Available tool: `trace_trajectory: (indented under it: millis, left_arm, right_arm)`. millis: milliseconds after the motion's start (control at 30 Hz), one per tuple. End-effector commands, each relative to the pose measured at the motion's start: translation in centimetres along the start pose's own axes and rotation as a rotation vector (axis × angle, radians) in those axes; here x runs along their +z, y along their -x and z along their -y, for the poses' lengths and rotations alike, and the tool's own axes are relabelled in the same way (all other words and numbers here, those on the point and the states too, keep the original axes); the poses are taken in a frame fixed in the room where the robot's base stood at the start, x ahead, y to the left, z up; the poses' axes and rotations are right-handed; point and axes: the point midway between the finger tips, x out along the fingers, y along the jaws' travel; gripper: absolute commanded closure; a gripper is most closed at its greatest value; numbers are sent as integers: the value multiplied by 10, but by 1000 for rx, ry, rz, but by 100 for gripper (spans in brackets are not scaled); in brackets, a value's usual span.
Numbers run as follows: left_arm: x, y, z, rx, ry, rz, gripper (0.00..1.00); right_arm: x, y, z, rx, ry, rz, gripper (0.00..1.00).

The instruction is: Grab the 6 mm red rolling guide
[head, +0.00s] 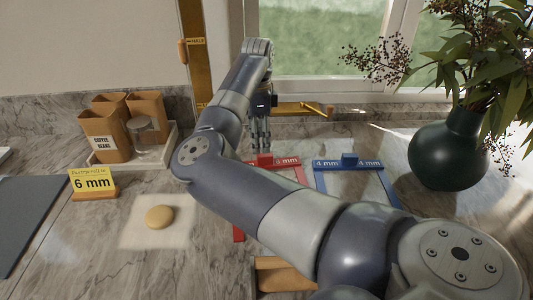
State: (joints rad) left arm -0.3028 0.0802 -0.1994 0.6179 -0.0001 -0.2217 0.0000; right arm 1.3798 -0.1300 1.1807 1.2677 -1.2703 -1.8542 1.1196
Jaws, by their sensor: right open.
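The red rolling guide (280,161) lies flat on the marble counter in the middle of the head view. Its label is partly covered and only "mm" reads clearly. A small red block sticks up from its far bar. My right arm crosses in front and hides much of the frame; a red end shows at lower left. My right gripper (261,149) points down just above the red block, with its fingers apart. I cannot tell whether the fingertips touch the block. My left gripper is not in view.
A blue 4 mm guide (347,163) lies right of the red one. A dark green vase (449,152) stands further right. At left are a "6 mm" sign (93,184), a dough disc (159,217) on a pale sheet, and paper bags (105,137) with a jar on a tray.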

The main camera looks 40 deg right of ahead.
Motion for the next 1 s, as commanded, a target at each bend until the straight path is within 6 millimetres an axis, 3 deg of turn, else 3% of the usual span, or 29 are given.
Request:
trace_trajectory:
  millis: [233, 600, 900, 1000]
  left_arm:
    - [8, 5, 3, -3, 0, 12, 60]
    - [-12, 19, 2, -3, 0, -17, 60]
    - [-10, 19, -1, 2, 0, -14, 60]
    - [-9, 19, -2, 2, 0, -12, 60]
  right_arm:
    - [0, -25, 0, 0, 0, 0, 46]
    - [6, -71, 0, 1, -1, 0, 46]
    - [6, -77, 0, -2, -1, 0, 46]
    - [6, -77, 0, -1, -1, 0, 68]
